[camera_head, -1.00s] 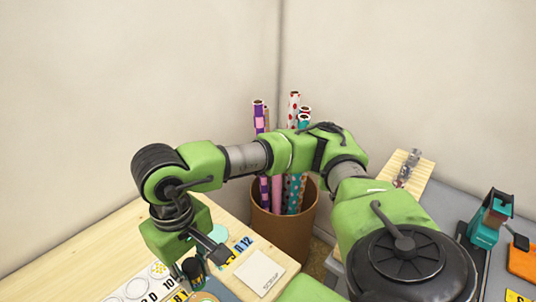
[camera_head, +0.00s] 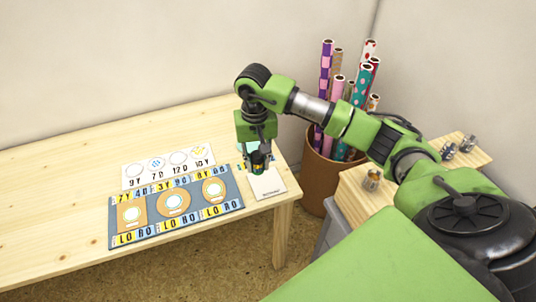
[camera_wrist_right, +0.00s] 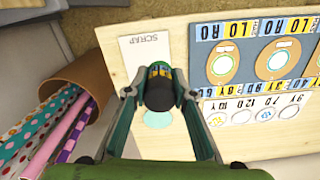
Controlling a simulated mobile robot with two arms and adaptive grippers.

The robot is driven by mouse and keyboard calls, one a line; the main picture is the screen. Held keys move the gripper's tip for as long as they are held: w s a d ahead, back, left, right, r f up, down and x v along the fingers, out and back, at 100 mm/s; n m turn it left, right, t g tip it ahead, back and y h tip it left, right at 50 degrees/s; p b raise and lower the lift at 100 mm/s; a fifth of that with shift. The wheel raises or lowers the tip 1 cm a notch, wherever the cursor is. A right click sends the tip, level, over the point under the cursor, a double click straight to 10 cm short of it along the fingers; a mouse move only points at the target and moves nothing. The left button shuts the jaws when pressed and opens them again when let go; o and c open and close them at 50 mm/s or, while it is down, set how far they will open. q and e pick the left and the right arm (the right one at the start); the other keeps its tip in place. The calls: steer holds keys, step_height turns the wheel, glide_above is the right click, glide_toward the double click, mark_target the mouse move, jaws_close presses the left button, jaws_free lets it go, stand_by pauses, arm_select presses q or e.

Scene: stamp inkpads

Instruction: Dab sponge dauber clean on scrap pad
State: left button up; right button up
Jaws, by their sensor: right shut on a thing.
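My right gripper (camera_head: 258,166) points down and is shut on a dark, short sponge dauber (camera_wrist_right: 159,96) with a yellow and blue band. The dauber is over the back edge of the white scrap pad (camera_head: 270,187), which lies flat at the table's right end. The word SCRAP shows on the pad (camera_wrist_right: 147,48) in the right wrist view. I cannot tell whether the dauber touches the pad. A pale teal disc (camera_wrist_right: 158,119) lies on the table beside the pad, partly hidden by the gripper. My left gripper is not in view.
A blue mat (camera_head: 147,236) with several round inkpads on tan bases lies left of the pad. A white card (camera_head: 135,180) with several circles lies behind it. A brown bin (camera_head: 316,190) of patterned rolls stands right of the table. The table's left side is clear.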

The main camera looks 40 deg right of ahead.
steer(key=shift+m, duration=0.5)
steer(key=shift+d+f+b, duration=0.3)
steer(key=shift+d+f, duration=0.2)
steer(key=shift+f, duration=0.45)
steer(key=shift+d+f+b, duration=0.3)
steer(key=shift+d+f, duration=0.25)
steer(key=shift+f, duration=0.45)
steer(key=shift+d+f+b, duration=0.3)
steer(key=shift+d+f, duration=0.2)
steer(key=shift+f, duration=1)
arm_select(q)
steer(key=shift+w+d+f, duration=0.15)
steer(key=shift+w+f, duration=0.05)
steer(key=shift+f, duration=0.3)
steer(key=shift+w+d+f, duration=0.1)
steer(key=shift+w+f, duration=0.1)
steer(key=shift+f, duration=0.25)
arm_select(e)
steer(key=shift+w, duration=0.1)
arm_select(q)
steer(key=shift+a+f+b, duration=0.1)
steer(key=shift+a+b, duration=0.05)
steer(key=shift+b, duration=0.15)
arm_select(e)
steer(key=shift+f, duration=0.1)
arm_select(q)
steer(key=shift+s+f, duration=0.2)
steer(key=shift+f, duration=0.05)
arm_select(e)
steer(key=shift+f, duration=0.25)
